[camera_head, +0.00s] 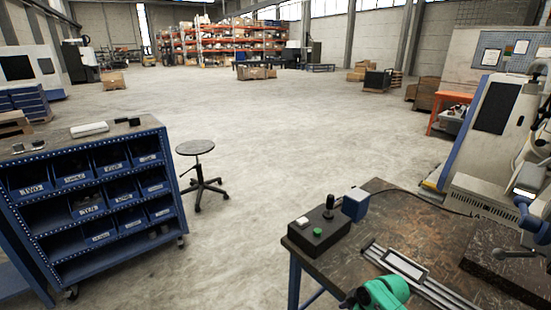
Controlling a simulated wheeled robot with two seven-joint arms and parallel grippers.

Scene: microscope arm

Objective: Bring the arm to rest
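A white and blue jointed arm (535,205) stands at the right edge, over the far right of the workbench (440,225). Its upper part and right side are cut off by the frame. A black control box (318,238) with a small black joystick (328,205) and a green button sits on the bench's left corner. A blue box (355,203) is just behind it. A teal-green object (380,294) is cut off by the bottom edge; I cannot tell what it is. Neither of my grippers can be made out in this view.
Metal rails (425,285) with a light plate lie across the bench. A dark slab (510,270) lies at its right. A blue bin rack (90,200) stands at left, with a round stool (197,150) beside it. The floor between is open.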

